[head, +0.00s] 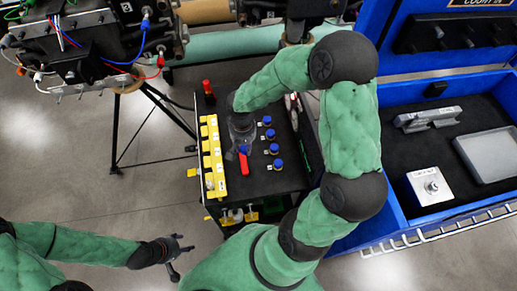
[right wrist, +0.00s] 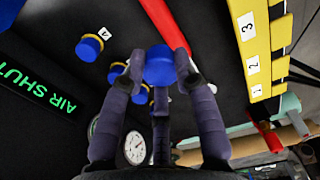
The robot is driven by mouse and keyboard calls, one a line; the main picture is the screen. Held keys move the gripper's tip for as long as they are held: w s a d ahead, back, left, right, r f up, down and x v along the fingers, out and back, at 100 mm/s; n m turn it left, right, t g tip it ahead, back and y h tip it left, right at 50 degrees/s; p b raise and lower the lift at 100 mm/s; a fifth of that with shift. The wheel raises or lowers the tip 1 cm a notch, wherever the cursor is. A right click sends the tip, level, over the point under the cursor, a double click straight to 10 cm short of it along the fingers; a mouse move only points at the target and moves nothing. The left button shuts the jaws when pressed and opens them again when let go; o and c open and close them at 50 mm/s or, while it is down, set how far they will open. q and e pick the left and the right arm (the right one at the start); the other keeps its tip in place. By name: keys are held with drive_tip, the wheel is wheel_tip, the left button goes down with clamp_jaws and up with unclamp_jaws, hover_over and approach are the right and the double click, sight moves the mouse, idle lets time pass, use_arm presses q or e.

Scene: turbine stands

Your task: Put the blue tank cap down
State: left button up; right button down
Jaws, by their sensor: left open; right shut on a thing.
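A blue tank cap (right wrist: 160,66) sits between the fingertips of my right gripper (right wrist: 158,78), which is shut on it. In the head view, my right gripper (head: 242,138) is over the black cart top (head: 255,182), between the yellow strip and a row of caps. I cannot tell whether the held cap touches the surface. Several other blue caps (head: 270,134) stand in a row to the right; some show in the right wrist view (right wrist: 89,46), one beside a label 4. My left gripper (head: 182,256) is open and empty, away from the cart at lower left.
A red bar (head: 244,164) lies close to the held cap. A yellow numbered strip (head: 212,155) edges the cart's left side. A blue case (head: 395,205) with metal parts stands right. Machinery on a stand (head: 90,45) is at upper left.

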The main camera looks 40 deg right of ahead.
drive_tip(key=b, duration=0.1)
hover_over(259, 156)
wheel_tip(259, 156, down, 6)
drive_tip(key=shift+w+a+f, duration=0.1)
drive_tip(key=shift+a, duration=0.05)
drive_tip(key=f, duration=0.1)
drive_tip(key=f+b, duration=0.1)
drive_tip(key=f, duration=0.1)
drive_tip(key=shift+d+f, duration=0.2)
drive_tip(key=shift+f, duration=0.05)
drive_tip(key=shift+r, duration=0.1)
drive_tip(key=shift+f, duration=0.2)
drive_tip(key=c, duration=0.9)
unclamp_jaws()
drive_tip(key=shift+c, duration=0.2)
drive_tip(key=shift+r, duration=0.15)
